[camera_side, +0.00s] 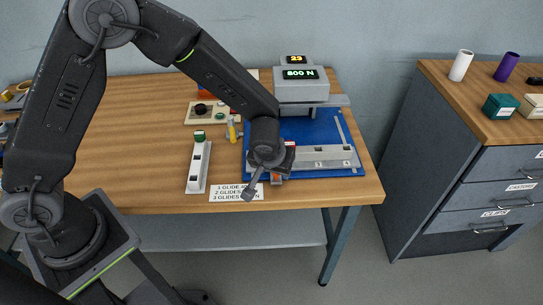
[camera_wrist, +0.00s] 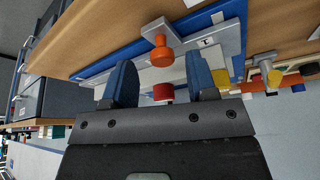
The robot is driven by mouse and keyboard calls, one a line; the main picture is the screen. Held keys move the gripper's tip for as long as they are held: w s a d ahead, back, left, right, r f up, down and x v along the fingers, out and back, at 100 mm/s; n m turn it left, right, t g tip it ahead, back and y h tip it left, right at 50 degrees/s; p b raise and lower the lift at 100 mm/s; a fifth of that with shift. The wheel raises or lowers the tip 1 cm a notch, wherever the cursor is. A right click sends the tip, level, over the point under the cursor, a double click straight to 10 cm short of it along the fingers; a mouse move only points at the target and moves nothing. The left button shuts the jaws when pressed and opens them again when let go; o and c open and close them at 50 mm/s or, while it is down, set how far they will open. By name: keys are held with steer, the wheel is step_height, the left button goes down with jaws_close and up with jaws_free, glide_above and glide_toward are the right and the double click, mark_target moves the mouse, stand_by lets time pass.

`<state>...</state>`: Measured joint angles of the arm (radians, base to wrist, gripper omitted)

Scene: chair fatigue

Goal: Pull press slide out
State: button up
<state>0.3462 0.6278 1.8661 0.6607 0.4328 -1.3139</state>
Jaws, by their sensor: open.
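The press (camera_side: 302,84) is a grey block with a lit "800 N" display, standing at the back of a blue base plate (camera_side: 308,130). A pale grey slide bar with number tags (camera_side: 330,156) lies along the plate's front. An orange knob (camera_wrist: 161,53) on a short stem shows beyond my fingers in the wrist view; orange also shows below my wrist in the side view (camera_side: 277,177). My gripper (camera_wrist: 161,84) is open, with blue-padded fingers. A red round part (camera_wrist: 163,92) appears between the fingers; contact is unclear. My wrist hides part of the slide in the side view.
A narrow white rail (camera_side: 198,168) with a green part on top stands left of the plate. A printed glide list (camera_side: 236,192) lies at the table's front edge. A drawer cabinet (camera_side: 470,160) stands right, across a gap.

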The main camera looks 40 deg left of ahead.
steer(key=v, duration=1.2)
steer(key=shift+r, duration=0.15)
steer(key=shift+s, duration=0.1)
steer(key=s+a+r+m+h, duration=0.1)
steer(key=s+a+r+m, duration=0.1)
steer(key=s+a+r, duration=0.4)
steer(key=s+a+r+m+t, duration=0.1)
steer(key=s+a+r, duration=0.4)
steer(key=s, duration=0.7)
step_height(320, 180, up, 2)
steer(key=shift+a+r+m+h, duration=0.1)
steer(key=shift+a+m+h, duration=0.3)
steer(key=shift+m, duration=0.4)
steer(key=shift+w, duration=0.1)
